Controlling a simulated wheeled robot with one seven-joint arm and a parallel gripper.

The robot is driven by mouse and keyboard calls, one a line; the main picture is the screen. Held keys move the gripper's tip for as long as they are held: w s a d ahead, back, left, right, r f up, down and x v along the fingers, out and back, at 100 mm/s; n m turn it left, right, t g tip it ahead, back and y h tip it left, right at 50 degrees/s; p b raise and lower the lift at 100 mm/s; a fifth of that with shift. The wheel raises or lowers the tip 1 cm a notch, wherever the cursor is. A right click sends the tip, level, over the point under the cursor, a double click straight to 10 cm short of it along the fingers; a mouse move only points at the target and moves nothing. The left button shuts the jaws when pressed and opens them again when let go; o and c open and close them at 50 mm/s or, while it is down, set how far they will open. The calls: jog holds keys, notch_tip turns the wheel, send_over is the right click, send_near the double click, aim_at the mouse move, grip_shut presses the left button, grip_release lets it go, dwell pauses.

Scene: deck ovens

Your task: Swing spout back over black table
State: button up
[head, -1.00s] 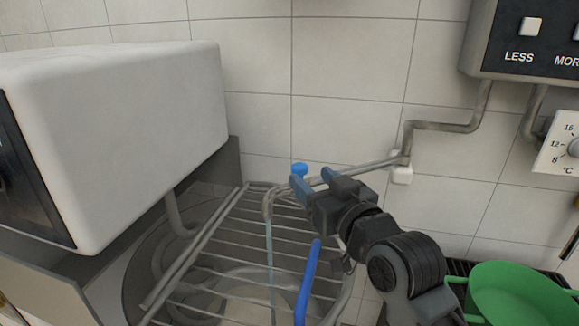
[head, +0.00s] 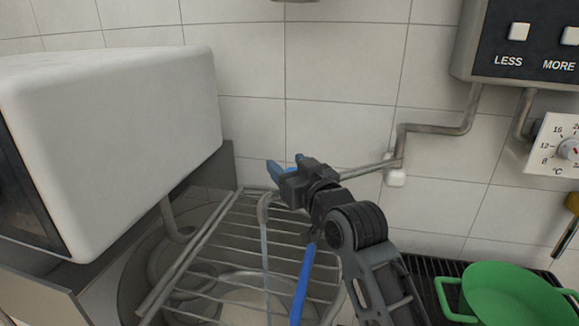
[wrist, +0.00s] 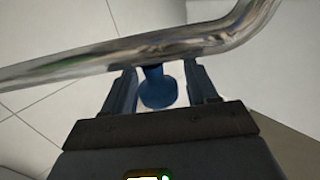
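The spout (head: 365,170) is a thin metal pipe running left from a white wall fitting to a hooked end over the wire rack. A thin stream falls from it. In the wrist view the spout (wrist: 150,57) crosses just beyond my fingertips, with a round blue knob (wrist: 158,90) below it. My gripper (wrist: 162,85) is open, one finger on each side of the knob, with narrow gaps visible. In the head view my gripper (head: 287,168) is at the spout's outer part and hides some of it. The black slatted table (head: 428,275) is at lower right.
A green pot (head: 510,295) stands on the black slats. A white box-shaped appliance (head: 120,140) is at left. Below the spout is a wire rack (head: 225,255) over a round basin, with a blue rod (head: 302,285) rising. A control box (head: 525,50) hangs at upper right.

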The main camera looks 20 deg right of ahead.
jog(key=c, duration=1)
grip_shut()
jog(key=shift+s, duration=0.15)
